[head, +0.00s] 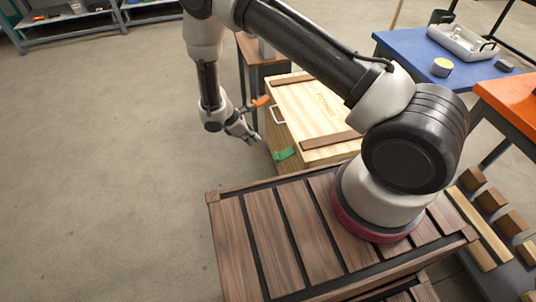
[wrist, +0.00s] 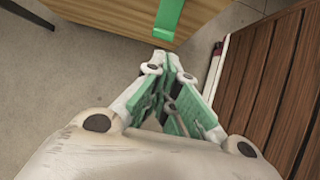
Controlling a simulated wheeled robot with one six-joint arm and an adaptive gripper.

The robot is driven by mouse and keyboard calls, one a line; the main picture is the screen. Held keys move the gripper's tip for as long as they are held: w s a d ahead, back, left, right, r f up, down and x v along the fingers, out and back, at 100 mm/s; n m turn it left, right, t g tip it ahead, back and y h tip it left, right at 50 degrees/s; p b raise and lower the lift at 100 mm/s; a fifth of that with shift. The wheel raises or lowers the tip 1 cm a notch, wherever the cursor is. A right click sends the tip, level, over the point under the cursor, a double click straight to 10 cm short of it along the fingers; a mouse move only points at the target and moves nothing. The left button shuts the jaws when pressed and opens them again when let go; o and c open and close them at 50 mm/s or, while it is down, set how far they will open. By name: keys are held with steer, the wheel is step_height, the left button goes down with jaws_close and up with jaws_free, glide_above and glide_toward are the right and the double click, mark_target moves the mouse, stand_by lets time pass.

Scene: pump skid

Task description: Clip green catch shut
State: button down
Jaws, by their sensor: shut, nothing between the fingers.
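A pale wooden crate (head: 318,103) with a lid stands just beyond my base. The green catch (head: 285,154) is at the near end of its left side, by the lid edge. In the wrist view the green catch (wrist: 169,16) is a flat strip against the wooden face, at the top of the picture. Whether it is latched I cannot tell. My gripper (head: 252,138) is in the air left of the crate. In the wrist view my gripper (wrist: 168,62) has its green-padded fingers shut and empty, a little below the catch and apart from it.
An orange catch (head: 260,101) and a white handle (head: 277,115) are farther along the same crate side. A blue table (head: 405,46) with a white tray (head: 462,42) stands at back right, and an orange-topped table (head: 510,97) at right. The floor on the left is clear.

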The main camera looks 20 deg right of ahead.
glide_toward(284, 153)
step_height(284, 153, down, 7)
steer(key=a, duration=0.2)
steer(key=shift+r, duration=0.2)
steer(key=shift+s+a, duration=0.1)
steer(key=shift+a, duration=0.05)
steer(key=shift+f, duration=0.15)
